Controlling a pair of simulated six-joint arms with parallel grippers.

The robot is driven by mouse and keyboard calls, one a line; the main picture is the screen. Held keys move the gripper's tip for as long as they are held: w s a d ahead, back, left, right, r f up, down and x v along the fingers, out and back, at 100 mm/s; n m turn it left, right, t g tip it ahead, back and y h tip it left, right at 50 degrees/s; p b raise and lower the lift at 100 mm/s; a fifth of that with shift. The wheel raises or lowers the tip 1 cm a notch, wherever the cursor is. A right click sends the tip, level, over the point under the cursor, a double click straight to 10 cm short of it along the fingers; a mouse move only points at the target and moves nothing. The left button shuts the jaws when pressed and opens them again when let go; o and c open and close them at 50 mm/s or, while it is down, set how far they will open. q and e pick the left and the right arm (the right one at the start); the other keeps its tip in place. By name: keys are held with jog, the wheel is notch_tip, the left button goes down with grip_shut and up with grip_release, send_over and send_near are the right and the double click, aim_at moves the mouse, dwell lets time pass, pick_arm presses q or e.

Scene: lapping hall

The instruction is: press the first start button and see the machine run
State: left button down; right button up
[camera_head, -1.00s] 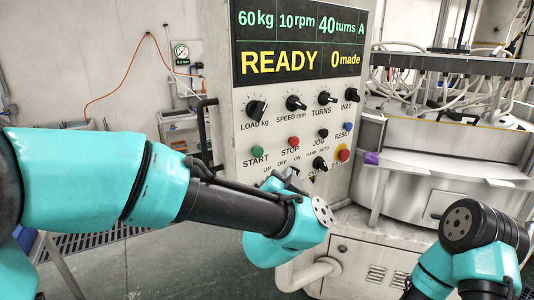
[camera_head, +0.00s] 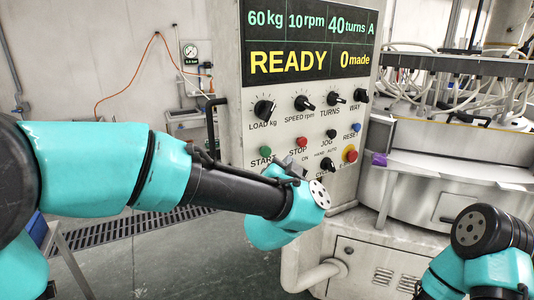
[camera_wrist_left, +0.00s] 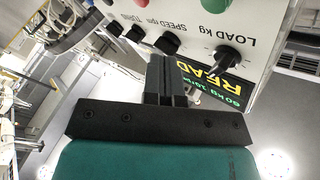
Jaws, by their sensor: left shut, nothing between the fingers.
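The control panel (camera_head: 236,130) stands upright in the middle of the head view. Its display (camera_head: 309,42) reads 60 kg, 10 rpm, 40 turns A, READY and 0 made. The green START button (camera_head: 265,152) is at the panel's lower left, with the red STOP button (camera_head: 302,142) to its right. In the wrist view the panel is upside down, with the green button (camera_wrist_left: 213,14) at the top edge. My left gripper (camera_wrist_left: 166,64) is shut and empty, apart from the button as far as I can tell. In the head view my left wrist largely hides it.
Knobs (camera_head: 264,108) stick out above the buttons, and a red emergency stop (camera_head: 350,154) sits at lower right. A black handle (camera_head: 211,125) stands at the panel's left edge. The lapping machine (camera_head: 450,150) with hoses is at right. A pressure gauge (camera_head: 190,51) hangs on the wall.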

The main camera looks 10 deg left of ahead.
aim_at(272, 155)
pick_arm(q)
jog(key=shift+w+a, duration=1.75)
jog(key=shift+w, duration=0.25)
jog(key=shift+w+a, duration=0.1)
dwell(0.6)
jog(key=shift+w+a, duration=0.2)
jog(key=shift+w+a, duration=0.3)
jog(key=shift+w, duration=0.05)
dwell(1.2)
jog(key=shift+s+d, duration=0.6)
jog(key=shift+s, duration=0.05)
dwell(0.3)
jog(key=s+d, duration=0.3)
jog(key=shift+s+d, duration=0.15)
jog(key=shift+s, duration=0.25)
